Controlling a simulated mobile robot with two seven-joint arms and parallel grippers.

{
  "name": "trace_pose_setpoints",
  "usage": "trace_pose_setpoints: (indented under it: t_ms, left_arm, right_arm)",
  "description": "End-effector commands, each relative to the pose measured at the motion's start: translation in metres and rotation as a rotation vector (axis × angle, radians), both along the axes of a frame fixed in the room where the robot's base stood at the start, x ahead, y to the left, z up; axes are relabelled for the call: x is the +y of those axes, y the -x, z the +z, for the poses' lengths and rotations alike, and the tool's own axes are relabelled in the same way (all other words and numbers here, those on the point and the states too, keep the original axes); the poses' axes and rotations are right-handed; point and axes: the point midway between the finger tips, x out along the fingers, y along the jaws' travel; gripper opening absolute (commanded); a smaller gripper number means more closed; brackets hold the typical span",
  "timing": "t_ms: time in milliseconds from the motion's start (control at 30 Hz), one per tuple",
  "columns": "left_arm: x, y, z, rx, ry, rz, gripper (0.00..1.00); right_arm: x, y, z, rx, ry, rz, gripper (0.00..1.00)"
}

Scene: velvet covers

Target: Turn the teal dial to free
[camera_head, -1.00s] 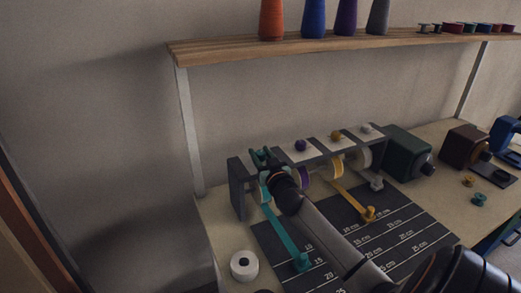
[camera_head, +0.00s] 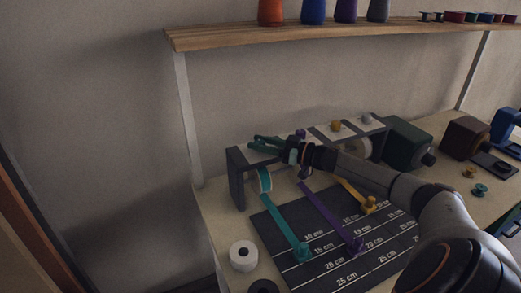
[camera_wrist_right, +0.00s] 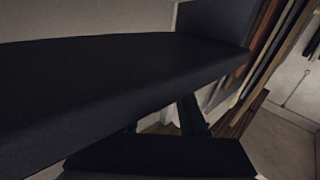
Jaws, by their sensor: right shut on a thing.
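The dial rack (camera_head: 237,178) stands on the table with ribbon rolls hanging under its top bar. The teal roll (camera_head: 265,180) is at the left end, and its teal ribbon (camera_head: 283,222) runs forward over the dark mat. My right gripper (camera_head: 262,143) is at the left end of the bar, above the teal roll, with its arm coming in from the right. It is shut on the teal dial, which the fingers mostly hide, so its setting cannot be read. The right wrist view shows mainly dark, unclear surfaces. My left gripper is not in view.
Purple (camera_head: 301,133), yellow (camera_head: 336,125) and white (camera_head: 366,118) dials sit along the bar. Purple (camera_head: 328,218) and yellow (camera_head: 349,192) ribbons lie on the measuring mat (camera_head: 317,278). A white roll (camera_head: 243,256) stands at front left. A shelf (camera_head: 220,38) with spools runs above.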

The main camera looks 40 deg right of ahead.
Motion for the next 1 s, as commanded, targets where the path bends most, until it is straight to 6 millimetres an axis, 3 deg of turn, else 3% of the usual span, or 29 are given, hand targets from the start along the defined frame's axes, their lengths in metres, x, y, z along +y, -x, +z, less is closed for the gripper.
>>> trace_pose_setpoints:
  t_ms: [200, 767, 800, 1000]
  left_arm:
    - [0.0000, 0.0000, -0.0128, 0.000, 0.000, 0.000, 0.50]
    - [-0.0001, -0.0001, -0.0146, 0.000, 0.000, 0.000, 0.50]
    - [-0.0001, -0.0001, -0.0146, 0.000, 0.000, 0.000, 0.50]
    - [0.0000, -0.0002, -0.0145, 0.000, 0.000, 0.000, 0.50]
  right_arm:
    - [-0.0008, -0.0008, -0.0012, -0.001, 0.001, 0.055, 0.00]
    - [0.0005, -0.0007, 0.0001, 0.000, -0.002, 0.079, 0.00]
    - [0.0006, -0.0007, 0.0001, 0.000, -0.002, 0.079, 0.45]
    - [0.0007, -0.0007, 0.0001, 0.000, -0.001, 0.079, 0.68]
